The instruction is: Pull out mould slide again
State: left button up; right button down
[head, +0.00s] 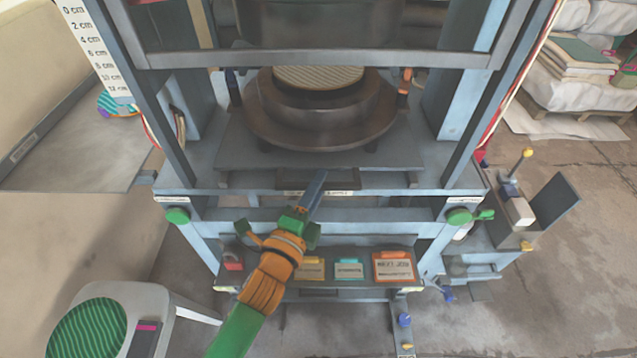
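The mould slide appears to be the flat grey plate (230,152) low inside the press frame. A round dark brown mould (320,133) stands on it, with a ribbed, light tan disc (318,77) at its top. My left gripper (312,196) is at the press's front edge, in front of the slide and lower than the mould. A slim blue-grey bar runs up from its green parts over the edge; I cannot tell whether this is a finger or a handle. Its grip is too small to judge. My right gripper is not in view.
Blue-grey press posts stand on both sides, with a crossbar (320,59) above. Green knobs (177,215) (459,216) sit at the front corners. A lower shelf holds a red padlock (232,262) and coloured cards (394,266). A stool (150,300) stands front left.

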pick_arm(q)
jog(key=shift+w, duration=0.2)
jog(key=shift+s, duration=0.1)
grip_shut()
dwell(1.2)
